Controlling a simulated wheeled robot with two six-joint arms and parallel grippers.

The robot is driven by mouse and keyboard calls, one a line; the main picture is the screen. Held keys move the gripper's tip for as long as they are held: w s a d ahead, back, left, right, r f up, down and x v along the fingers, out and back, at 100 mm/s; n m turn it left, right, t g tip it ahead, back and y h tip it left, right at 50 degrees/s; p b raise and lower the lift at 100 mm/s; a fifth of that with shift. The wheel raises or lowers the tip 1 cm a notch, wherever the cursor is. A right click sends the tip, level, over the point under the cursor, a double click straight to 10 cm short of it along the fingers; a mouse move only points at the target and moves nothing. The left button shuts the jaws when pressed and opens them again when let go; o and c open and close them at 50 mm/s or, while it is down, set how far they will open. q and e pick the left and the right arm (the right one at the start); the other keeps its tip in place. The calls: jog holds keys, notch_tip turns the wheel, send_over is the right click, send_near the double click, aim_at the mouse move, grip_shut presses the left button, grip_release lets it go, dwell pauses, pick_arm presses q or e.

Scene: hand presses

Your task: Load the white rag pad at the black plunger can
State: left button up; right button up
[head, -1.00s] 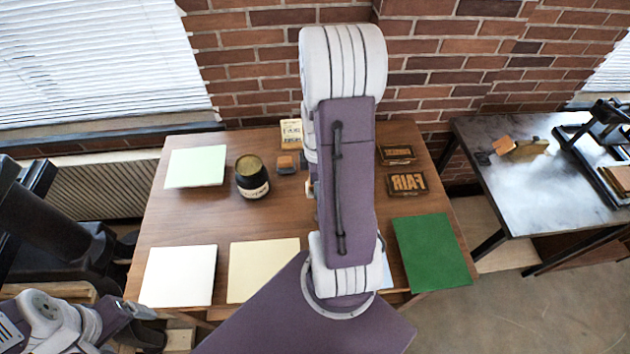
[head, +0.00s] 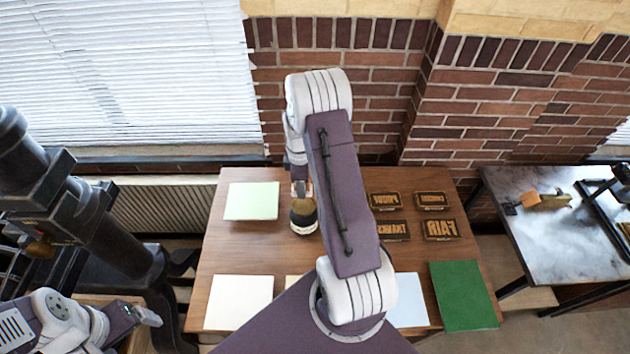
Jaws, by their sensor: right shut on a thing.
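The black plunger can (head: 304,221), with a pale label and a tan round top, stands on the wooden table in the head view, left of my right arm. My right gripper (head: 299,188) points down at the can, just above or behind its top; I cannot tell whether they touch. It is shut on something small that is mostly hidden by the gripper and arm. I cannot make out the white rag pad clearly, so I cannot confirm that it is the held thing. My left gripper (head: 148,316) is low at the left, away from the table; its jaw opening is unclear.
Pale green (head: 251,201), white (head: 239,302), light blue (head: 408,300) and dark green (head: 463,296) sheets lie on the table (head: 220,248). Several type blocks (head: 440,229) sit right of my arm. A black press (head: 105,225) stands left; a marble-topped table (head: 530,240) stands right.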

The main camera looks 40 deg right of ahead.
jog(key=shift+s+a+r, duration=0.3)
jog(key=shift+r, duration=0.1)
jog(key=shift+s+d+p, duration=0.1)
jog(key=shift+s+p, duration=0.15)
jog(key=shift+p, duration=0.05)
jog(key=shift+s+d, duration=0.15)
jog(key=shift+f, duration=0.2)
jog(key=shift+f+b, duration=0.25)
jog(key=shift+b, duration=0.15)
notch_tip(320, 180, down, 5)
jog(key=b, duration=0.4)
jog(key=shift+f, duration=0.15)
pick_arm(q)
jog(key=f, duration=0.2)
jog(key=s+d+f, duration=0.1)
jog(key=shift+f, duration=0.15)
pick_arm(e)
jog(key=shift+w, duration=0.2)
pick_arm(q)
jog(key=shift+w+a, duration=0.1)
jog(key=shift+a, duration=0.05)
